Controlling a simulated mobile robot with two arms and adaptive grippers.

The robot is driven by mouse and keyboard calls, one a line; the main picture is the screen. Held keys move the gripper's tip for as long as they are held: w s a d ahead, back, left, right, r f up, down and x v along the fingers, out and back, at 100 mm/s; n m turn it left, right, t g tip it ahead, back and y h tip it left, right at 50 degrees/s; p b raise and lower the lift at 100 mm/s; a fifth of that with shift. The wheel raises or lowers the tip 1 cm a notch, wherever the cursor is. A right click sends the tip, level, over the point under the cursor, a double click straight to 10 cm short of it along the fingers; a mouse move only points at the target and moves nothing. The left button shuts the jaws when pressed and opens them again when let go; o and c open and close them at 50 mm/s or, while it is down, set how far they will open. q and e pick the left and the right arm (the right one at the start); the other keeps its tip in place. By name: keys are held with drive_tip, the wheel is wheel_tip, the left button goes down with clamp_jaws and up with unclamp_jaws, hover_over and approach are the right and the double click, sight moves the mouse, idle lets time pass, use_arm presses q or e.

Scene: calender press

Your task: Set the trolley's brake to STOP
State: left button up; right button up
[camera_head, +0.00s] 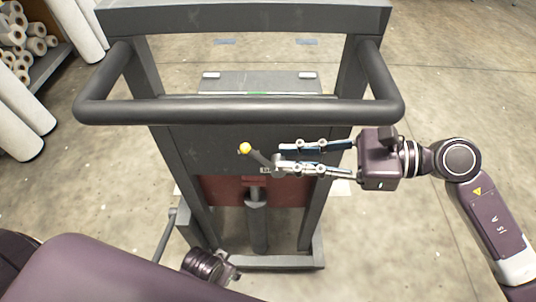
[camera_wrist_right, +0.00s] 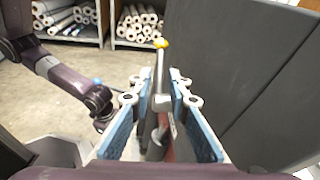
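The trolley (camera_head: 235,110) is a dark grey frame with a wide push bar, seen in the head view. Its brake lever (camera_head: 259,158) is a short grey arm with a yellow knob (camera_head: 245,148), tilted up to the left from a pivot. The lever also shows in the right wrist view (camera_wrist_right: 159,72). My right gripper (camera_head: 276,156) comes in from the right below the push bar. Its fingers are apart, with the lever's pivot end between them and gaps visible beside it. A small label (camera_head: 265,170) by the pivot is too small to read. My left gripper (camera_head: 228,270) is low at the trolley's left, its fingers unclear.
The push bar (camera_head: 240,112) runs above my right gripper. A dark flat panel (camera_wrist_right: 245,70) fills the right of the wrist view. Shelves with rolls (camera_wrist_right: 138,25) and leaning rolls (camera_head: 20,115) stand away to the left. Concrete floor right of the trolley is clear.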

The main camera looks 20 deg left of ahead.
drive_tip(key=v, duration=0.5)
idle(0.5)
